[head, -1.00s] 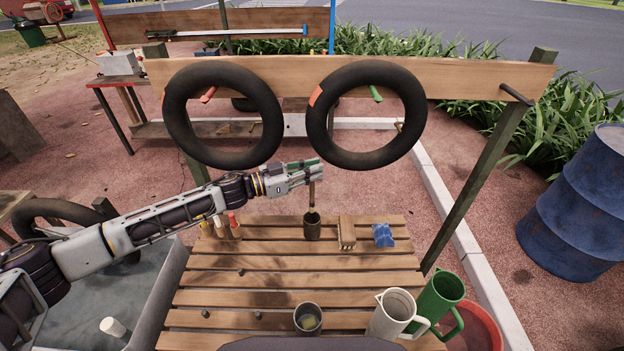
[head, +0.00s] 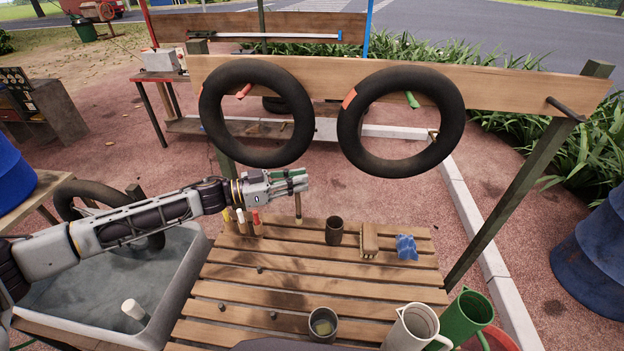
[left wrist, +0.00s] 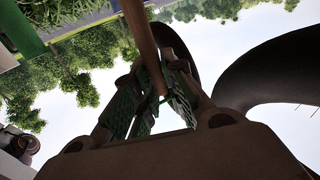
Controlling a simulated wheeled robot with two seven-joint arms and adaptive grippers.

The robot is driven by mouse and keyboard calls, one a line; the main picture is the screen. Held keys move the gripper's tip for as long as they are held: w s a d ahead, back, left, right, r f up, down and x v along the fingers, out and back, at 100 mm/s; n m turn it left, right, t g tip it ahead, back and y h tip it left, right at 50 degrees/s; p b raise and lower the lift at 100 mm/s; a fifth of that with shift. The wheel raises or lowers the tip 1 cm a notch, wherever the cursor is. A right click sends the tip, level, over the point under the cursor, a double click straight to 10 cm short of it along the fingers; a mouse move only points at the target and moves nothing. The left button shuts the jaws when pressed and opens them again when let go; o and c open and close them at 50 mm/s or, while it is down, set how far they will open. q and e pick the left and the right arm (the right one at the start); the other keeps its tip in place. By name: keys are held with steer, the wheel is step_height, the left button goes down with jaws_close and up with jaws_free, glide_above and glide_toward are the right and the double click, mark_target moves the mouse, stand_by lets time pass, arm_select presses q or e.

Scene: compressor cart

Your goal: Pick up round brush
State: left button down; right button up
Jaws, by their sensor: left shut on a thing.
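My left gripper (head: 296,183) is shut on the wooden handle of the round brush (head: 298,205). The brush hangs upright below the fingers, above the far side of the slatted table (head: 290,280). In the left wrist view the brush handle (left wrist: 140,35) runs between the green finger pads (left wrist: 152,95). The brush's lower end is small and hard to make out in the head view. The dark brown cup (head: 334,232) stands to the right of the brush, apart from it. My right gripper is not in view.
Several small bottles (head: 241,222) stand close by the brush at left. A wooden block brush (head: 369,240) and blue cloth (head: 406,247) lie right of the cup. Two tubes (head: 257,112) hang behind. A metal cup (head: 322,325) and jugs (head: 410,330) stand in front.

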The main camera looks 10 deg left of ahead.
arm_select(q)
steer(key=v, duration=0.6)
steer(key=shift+b, duration=0.3)
stand_by(0.5)
